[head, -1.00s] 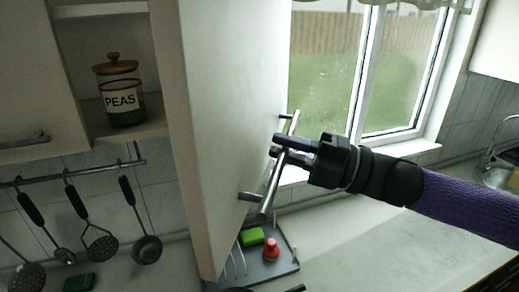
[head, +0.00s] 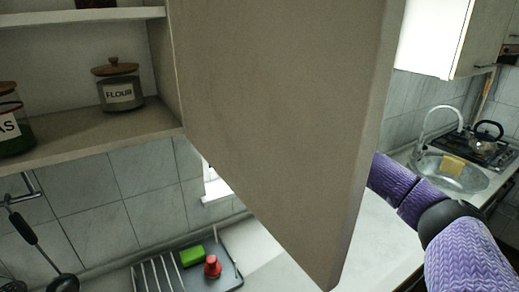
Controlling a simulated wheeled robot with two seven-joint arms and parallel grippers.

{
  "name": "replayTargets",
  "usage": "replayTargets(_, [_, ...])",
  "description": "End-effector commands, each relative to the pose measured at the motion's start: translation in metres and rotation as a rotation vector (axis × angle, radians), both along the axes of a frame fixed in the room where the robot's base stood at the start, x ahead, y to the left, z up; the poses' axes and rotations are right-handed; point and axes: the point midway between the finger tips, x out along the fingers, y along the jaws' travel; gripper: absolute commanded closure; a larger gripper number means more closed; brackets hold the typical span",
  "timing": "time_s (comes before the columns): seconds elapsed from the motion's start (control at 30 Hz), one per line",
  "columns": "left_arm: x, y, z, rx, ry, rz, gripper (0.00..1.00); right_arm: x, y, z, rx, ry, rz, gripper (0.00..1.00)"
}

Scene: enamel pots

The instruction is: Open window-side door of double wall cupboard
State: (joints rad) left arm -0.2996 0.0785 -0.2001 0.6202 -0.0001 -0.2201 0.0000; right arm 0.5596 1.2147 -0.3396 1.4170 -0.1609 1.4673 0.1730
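The window-side door (head: 275,120) of the wall cupboard stands wide open, swung out toward me, and fills the middle of the head view. Its handle is on the far side and hidden. The open cupboard (head: 90,135) shows shelves with a flour jar (head: 119,88) and part of a peas jar (head: 12,125). My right arm comes in from the right and passes behind the door, so my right gripper is hidden. My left gripper is not in the picture.
Below are a dish rack (head: 225,270) with a green sponge (head: 192,256) and a red item (head: 212,267), and utensils hanging at left. At right are a sink (head: 470,178), a kettle (head: 486,137) and a stove. Some worktop (head: 385,240) is clear.

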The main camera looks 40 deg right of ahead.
Motion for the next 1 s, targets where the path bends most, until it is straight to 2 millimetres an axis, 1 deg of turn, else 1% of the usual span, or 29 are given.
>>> replayTargets(0.47, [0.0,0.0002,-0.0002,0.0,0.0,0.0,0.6,0.0002,-0.0001,0.001,0.003,-0.001,0.006,1.0])
replayTargets(0.5, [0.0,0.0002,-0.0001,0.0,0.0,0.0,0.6,0.0002,-0.0001,0.0011,0.003,-0.001,0.006,0.81])
replayTargets(0.57, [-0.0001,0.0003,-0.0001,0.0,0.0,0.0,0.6,0.0002,0.0,0.001,0.003,-0.001,0.006,0.68])
replayTargets(0.6, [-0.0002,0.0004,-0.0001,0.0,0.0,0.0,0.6,0.0001,0.0,0.001,0.002,-0.002,0.007,0.59])
replayTargets(0.63, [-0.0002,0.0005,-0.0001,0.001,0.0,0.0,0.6,0.0001,0.0,0.0009,0.002,-0.002,0.007,0.53])
replayTargets(0.67, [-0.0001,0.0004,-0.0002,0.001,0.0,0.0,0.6,0.0,0.0,0.0008,0.002,-0.002,0.007,0.5])
replayTargets(0.9, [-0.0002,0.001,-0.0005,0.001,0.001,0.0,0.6,-0.0001,-0.0002,0.0004,0.002,-0.002,0.008,0.5])
replayTargets(1.0, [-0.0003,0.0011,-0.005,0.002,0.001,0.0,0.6,-0.0001,-0.0061,-0.0022,0.002,-0.001,0.006,0.5])
